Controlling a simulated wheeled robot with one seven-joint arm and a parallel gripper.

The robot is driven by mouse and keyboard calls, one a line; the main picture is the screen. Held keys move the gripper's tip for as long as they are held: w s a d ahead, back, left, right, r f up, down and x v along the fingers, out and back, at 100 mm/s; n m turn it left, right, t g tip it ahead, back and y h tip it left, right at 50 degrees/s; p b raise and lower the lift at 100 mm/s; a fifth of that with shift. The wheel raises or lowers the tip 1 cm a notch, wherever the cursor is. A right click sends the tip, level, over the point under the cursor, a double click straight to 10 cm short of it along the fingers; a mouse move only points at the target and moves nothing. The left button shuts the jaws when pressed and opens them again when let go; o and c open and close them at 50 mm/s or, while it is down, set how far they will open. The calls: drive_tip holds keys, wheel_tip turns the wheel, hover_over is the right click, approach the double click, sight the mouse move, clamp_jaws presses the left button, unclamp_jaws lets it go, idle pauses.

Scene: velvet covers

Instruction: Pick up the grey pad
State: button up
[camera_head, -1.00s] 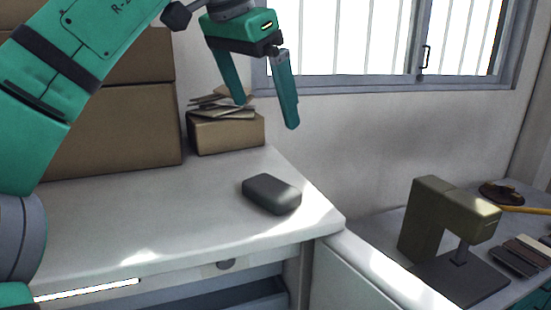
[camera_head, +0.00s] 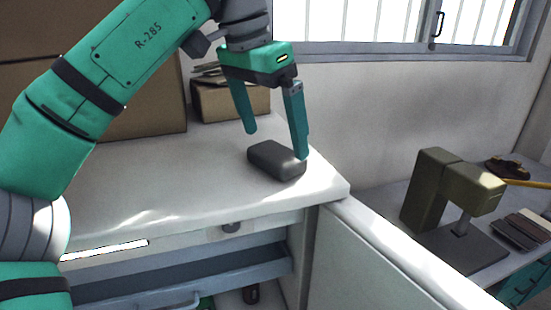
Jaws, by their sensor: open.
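The grey pad (camera_head: 274,161), a dark rounded block, lies on the white tabletop (camera_head: 190,187) near its right front corner. My gripper (camera_head: 276,144) is open and points down over the pad. Its right fingertip overlaps the pad's right end in the picture, and its left finger hangs to the left and behind. I cannot tell whether either finger touches the pad. Nothing is between the fingers that I can see as held.
Cardboard boxes (camera_head: 150,105) and a smaller box (camera_head: 232,101) with papers stand behind. An open drawer (camera_head: 190,268) lies below the tabletop. At the right, an olive machine (camera_head: 430,190) stands on a lower surface. The tabletop left of the pad is clear.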

sight(276, 151)
drive_tip(key=shift+x, duration=1.65)
drive_tip(key=shift+s+a, duration=0.1)
drive_tip(key=shift+s, duration=0.05)
drive_tip(key=c, duration=1.1)
drive_tip(key=shift+r, duration=5.05)
drive_tip(key=o, duration=0.4)
drive_tip(key=shift+c, duration=0.6)
